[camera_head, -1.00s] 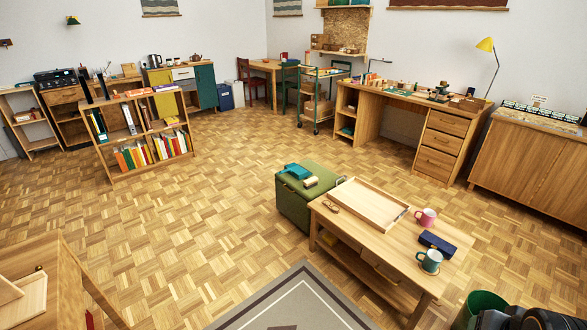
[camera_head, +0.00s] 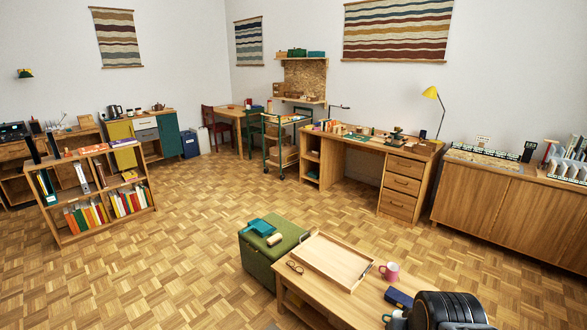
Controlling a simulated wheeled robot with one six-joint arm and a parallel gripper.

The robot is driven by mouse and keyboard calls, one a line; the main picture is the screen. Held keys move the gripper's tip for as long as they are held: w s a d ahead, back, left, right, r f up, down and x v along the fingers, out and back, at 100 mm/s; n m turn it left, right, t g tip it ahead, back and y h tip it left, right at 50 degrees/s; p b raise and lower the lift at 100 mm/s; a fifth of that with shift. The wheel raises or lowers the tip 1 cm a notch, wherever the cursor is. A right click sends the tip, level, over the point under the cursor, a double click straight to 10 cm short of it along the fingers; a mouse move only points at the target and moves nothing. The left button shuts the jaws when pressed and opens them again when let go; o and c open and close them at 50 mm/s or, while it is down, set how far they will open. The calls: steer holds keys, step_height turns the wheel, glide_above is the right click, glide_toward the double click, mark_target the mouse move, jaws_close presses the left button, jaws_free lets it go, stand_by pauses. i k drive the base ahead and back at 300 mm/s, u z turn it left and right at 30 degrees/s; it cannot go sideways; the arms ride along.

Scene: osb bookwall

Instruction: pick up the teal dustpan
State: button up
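The teal dustpan (camera_head: 260,226) lies on top of a green storage ottoman (camera_head: 262,262), near its back left side. A small cream-coloured item (camera_head: 274,240) lies just in front of it, on the same top. The dustpan is small in view, and I cannot make out its finer shape. A dark rounded part of my own arm shows at the bottom right, over the low table's near end. My gripper's fingers do not show.
A low wooden table (camera_head: 330,298) adjoins the ottoman on the right, bearing a wooden tray (camera_head: 365,280), a pink mug (camera_head: 390,271), a blue case (camera_head: 398,298) and glasses (camera_head: 295,267). Open parquet (camera_head: 190,235) lies left of and behind the ottoman. A low bookshelf (camera_head: 103,225) stands farther left.

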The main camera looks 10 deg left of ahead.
mark_target(262, 229)
steer(key=u, duration=0.95)
steer(key=i, duration=1.05)
steer(key=u, duration=0.9)
steer(key=i, duration=1.95)
steer(key=z, duration=0.55)
steer(key=i, duration=1.5)
steer(key=z, duration=0.7)
